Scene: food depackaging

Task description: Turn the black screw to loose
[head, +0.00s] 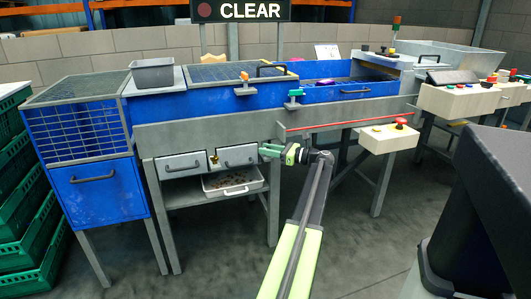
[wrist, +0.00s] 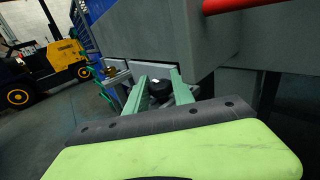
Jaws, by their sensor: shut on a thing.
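My gripper (head: 271,150) has its green fingers at the right end of the drawer fronts, below the grey side rail of the machine. In the wrist view my gripper (wrist: 157,76) has its two green fingers on either side of a small round black screw (wrist: 159,91), with little gap visible. The jaws are shut on it. In the head view I cannot make out the screw; the fingers and wrist cover that spot.
A white tray (head: 233,182) is below. A red rod (head: 345,124) runs along the rail. A control box (head: 389,137) stands right. The floor in front is clear.

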